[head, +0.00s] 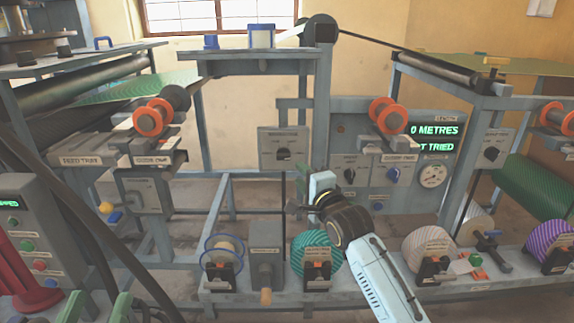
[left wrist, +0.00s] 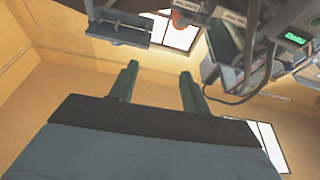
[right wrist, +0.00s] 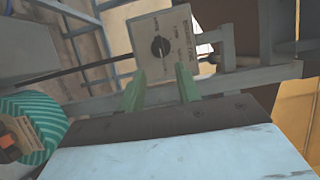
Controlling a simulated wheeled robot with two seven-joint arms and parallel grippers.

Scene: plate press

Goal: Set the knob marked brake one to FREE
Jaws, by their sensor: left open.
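A grey panel (head: 270,160) with a dark round knob (head: 284,154) hangs in the middle of the head view. What seems to be the same knob (right wrist: 160,47) shows in the right wrist view, past the fingertips. I cannot read whether its label says brake one. My right gripper (right wrist: 158,82) is open and empty, apart from the knob. In the head view my right gripper (head: 322,187) is below and right of the panel, its fingers mostly hidden. My left gripper (left wrist: 157,80) is open and empty, with its green fingers low at left in the head view (head: 97,304).
A teal roll (head: 317,255) and a wire spool (head: 223,257) sit on the lower bench. A grey post (head: 322,115) stands beside the middle panel.

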